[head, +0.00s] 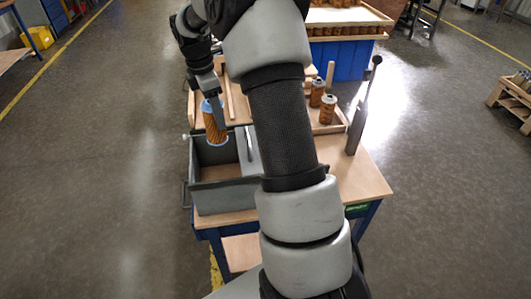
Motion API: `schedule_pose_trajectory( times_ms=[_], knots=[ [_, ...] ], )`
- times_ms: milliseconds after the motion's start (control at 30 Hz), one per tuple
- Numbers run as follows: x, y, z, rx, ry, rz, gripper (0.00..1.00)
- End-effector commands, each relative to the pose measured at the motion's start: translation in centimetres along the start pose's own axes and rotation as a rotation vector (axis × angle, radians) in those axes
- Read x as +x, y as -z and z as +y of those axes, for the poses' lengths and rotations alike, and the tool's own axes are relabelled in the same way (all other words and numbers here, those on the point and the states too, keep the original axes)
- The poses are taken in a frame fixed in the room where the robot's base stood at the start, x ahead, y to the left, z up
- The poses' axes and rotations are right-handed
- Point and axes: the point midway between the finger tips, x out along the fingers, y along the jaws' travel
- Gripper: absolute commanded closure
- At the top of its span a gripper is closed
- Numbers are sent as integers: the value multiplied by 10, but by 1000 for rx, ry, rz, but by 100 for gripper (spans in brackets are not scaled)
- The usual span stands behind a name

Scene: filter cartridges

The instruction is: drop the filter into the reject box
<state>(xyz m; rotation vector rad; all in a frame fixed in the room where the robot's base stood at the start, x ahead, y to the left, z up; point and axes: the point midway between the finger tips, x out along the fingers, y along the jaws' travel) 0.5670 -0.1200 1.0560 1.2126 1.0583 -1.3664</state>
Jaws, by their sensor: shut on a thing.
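The filter (215,126) is an orange-brown cylinder with pale blue ends. My gripper (209,98) is shut on its upper end and holds it nearly upright, slightly tilted. The filter hangs over the grey open-topped box (222,196) at the left of the bench, which appears to be the reject box. Its lower end shows against the box's inside; I cannot tell how far above the floor of the box it is. My arm covers the middle of the view and hides part of the bench and the box's right side.
Two similar filters (328,109) stand in a wooden tray (335,128) right of my arm. A dark upright lever tool (362,110) stands near the bench's right edge. More filters (345,31) sit on a blue-based stand behind. The bench's front right (362,180) is clear.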

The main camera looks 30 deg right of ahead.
Motion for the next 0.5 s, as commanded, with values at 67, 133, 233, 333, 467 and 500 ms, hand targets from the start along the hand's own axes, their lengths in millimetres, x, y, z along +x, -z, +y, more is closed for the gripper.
schedule_pose_trajectory(
  times_ms=[67,133,233,333,467,500],
  knots=[
    [12,2,0,0,1,0,74],
    [21,3,0,0,1,0,74],
    [33,4,0,0,0,0,74],
    [44,6,0,0,0,0,74],
    [52,6,0,0,0,0,74],
    [52,6,0,0,0,0,74]
  ],
)
